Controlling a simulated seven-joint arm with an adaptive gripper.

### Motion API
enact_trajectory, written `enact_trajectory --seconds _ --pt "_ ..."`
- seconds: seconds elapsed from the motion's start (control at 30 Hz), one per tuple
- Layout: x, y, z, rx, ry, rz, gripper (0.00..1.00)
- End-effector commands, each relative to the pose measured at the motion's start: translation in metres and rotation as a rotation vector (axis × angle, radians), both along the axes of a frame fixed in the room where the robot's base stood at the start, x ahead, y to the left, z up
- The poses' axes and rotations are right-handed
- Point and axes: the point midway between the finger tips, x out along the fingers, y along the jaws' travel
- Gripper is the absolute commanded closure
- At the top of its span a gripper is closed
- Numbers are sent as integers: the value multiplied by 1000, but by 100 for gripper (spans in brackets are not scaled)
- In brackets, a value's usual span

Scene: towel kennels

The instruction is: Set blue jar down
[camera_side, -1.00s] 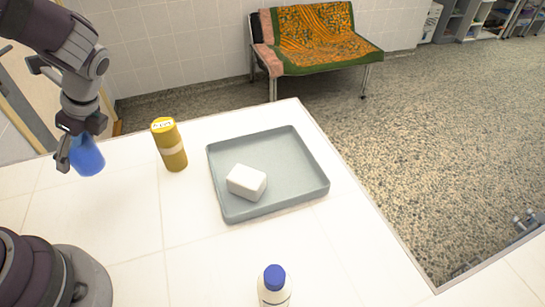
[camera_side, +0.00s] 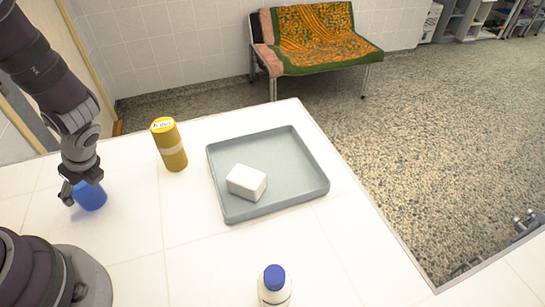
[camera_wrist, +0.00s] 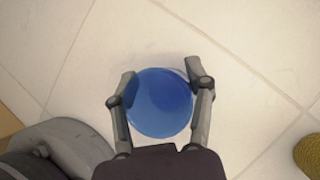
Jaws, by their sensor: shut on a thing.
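The blue jar (camera_side: 90,197) is at the left of the white tiled table, low at its surface; whether its base touches the tiles I cannot tell. In the wrist view the round blue jar (camera_wrist: 160,103) sits between my two fingers. My gripper (camera_side: 80,187) is shut on it from above, with a finger on each side; it also shows in the wrist view (camera_wrist: 160,88). Part of the jar's upper side is hidden by my gripper in the side view.
A yellow cylindrical container (camera_side: 170,146) stands right of the jar. A grey tray (camera_side: 290,190) holds a white block (camera_side: 246,182). A white bottle with a blue cap (camera_side: 274,284) stands at the front. The tiles around the jar are clear.

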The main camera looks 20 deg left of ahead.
Motion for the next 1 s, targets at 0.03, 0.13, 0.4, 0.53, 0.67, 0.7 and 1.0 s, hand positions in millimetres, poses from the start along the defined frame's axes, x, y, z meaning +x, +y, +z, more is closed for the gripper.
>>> enact_trajectory --seconds 0.03,0.13,0.4,0.53,0.67,0.7,1.0 --pt "0 0 0 0 0 0 79" --pt "0 0 -1 0 0 0 43" --pt "0 0 -1 0 1 1 21" --pt "0 0 -1 0 1 1 21" --pt "0 -1 2 0 0 0 21" --pt "1 -3 5 0 -1 -1 21" --pt "9 -34 54 -4 -8 -4 21"
